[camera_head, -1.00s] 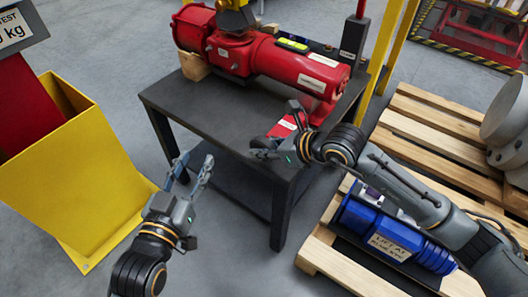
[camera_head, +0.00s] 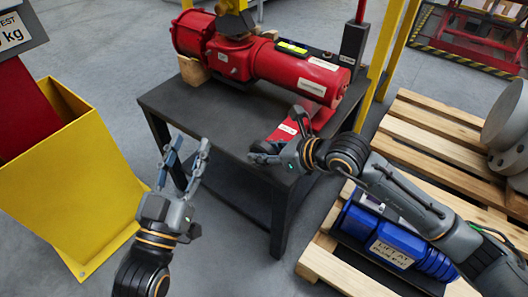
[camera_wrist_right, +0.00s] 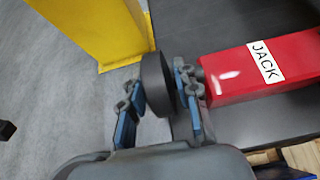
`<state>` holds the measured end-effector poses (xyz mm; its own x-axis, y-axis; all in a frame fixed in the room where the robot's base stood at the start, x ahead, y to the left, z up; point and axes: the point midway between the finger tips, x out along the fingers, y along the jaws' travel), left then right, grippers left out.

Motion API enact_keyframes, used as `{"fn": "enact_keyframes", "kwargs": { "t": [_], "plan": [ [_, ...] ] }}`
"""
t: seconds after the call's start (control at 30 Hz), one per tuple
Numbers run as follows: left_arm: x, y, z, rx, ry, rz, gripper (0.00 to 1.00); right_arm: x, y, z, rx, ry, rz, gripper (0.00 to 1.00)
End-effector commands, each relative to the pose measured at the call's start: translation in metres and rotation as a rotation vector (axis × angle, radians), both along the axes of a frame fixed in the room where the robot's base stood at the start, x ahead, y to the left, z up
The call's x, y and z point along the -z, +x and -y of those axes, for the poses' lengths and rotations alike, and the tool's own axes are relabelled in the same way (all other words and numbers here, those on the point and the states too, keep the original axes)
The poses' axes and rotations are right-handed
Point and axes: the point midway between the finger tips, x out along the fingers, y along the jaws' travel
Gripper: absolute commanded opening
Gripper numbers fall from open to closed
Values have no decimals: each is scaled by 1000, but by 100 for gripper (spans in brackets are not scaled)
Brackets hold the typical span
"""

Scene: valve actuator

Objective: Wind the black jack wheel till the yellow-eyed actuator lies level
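The red actuator (camera_head: 290,70) lies on a dark table, its left end by a wooden block. A black bar with a yellow-green window (camera_head: 292,47) rests on top. I cannot tell whether the actuator is level. The red jack (camera_wrist_right: 250,72), labelled JACK, is below its right end. The black jack wheel (camera_wrist_right: 156,84) is at the jack's end. My right gripper (camera_wrist_right: 160,90) has one finger on each side of the wheel; whether both press on it is unclear. In the head view the right gripper hides much of the wheel.
The dark table (camera_head: 180,100) has bare top in front of the actuator. A yellow bin (camera_head: 70,190) stands at left. A wooden pallet (camera_head: 330,262) with a blue cylinder (camera_head: 395,240) is at right, with another pallet (camera_head: 425,125) behind. Yellow posts (camera_head: 388,50) rise behind the table.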

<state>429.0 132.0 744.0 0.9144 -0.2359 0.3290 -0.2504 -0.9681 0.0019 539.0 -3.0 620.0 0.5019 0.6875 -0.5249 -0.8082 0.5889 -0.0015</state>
Motion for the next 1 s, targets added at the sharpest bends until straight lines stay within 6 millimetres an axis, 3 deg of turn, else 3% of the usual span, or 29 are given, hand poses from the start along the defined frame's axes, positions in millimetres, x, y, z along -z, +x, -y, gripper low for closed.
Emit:
{"fn": "enact_keyframes", "kwargs": {
  "t": [0.43,1.0],
  "plan": [
    [0,0,0,0,0,-1,40,-2,-4,5,-1,-3,-3,45],
    [0,0,0,0,0,-1,40,-56,-55,76,1,-3,-3,45]
  ]
}}
